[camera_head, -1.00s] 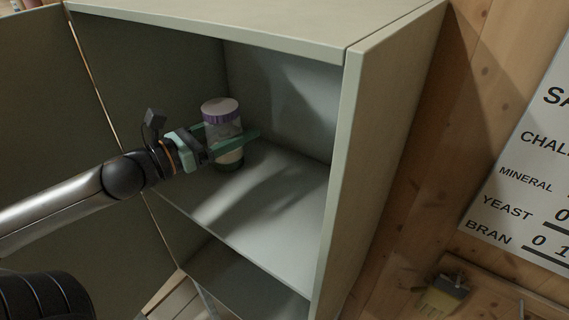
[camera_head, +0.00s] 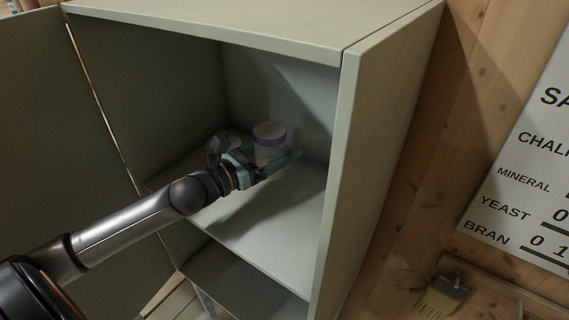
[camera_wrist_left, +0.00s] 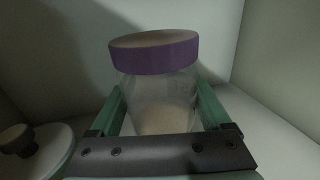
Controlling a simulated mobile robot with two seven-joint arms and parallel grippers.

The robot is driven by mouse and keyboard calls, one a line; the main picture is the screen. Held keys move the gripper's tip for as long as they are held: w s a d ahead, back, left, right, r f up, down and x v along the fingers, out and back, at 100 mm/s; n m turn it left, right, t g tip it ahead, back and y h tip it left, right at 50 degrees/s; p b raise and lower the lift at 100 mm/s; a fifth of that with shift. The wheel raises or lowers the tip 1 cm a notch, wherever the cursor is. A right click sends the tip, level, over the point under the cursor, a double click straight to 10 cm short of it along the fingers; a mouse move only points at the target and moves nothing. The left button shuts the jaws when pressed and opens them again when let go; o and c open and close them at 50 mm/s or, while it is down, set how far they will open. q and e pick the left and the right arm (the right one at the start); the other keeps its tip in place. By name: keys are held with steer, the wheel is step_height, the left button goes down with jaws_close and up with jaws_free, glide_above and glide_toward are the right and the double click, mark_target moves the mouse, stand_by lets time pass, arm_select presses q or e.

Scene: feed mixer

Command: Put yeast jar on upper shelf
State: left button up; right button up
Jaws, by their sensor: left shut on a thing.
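The yeast jar (camera_head: 269,143) is a clear jar with a purple-banded lid and pale contents. It is upright inside the cabinet, over the upper shelf (camera_head: 255,225), toward the back. My left gripper (camera_head: 277,167) is shut on the jar, with one green finger on each side. In the left wrist view the jar (camera_wrist_left: 155,85) stands between the fingers, close to the back corner. Its base is hidden by the gripper, so I cannot tell whether it touches the shelf. My right gripper is not in view.
The cabinet's right side wall (camera_head: 375,160) and top (camera_head: 250,20) frame the opening. The open door (camera_head: 50,130) is at the left. In the left wrist view a round lidded thing (camera_wrist_left: 40,150) with a knob is at the lower left. The front of the shelf is clear.

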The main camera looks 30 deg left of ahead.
arm_select(q)
steer(key=shift+w+d+f, duration=0.3)
steer(key=shift+w+f, duration=0.1)
steer(key=shift+f, duration=0.15)
steer(key=shift+w+d+f+b, duration=0.15)
steer(key=shift+f+b, duration=0.8)
steer(key=shift+f, duration=0.85)
steer(key=shift+f, duration=0.1)
steer(key=o, duration=1.2)
steer(key=shift+o, duration=0.2)
steer(key=shift+s, duration=0.5)
steer(key=shift+b+v, duration=0.4)
steer(key=shift+v, duration=5.2)
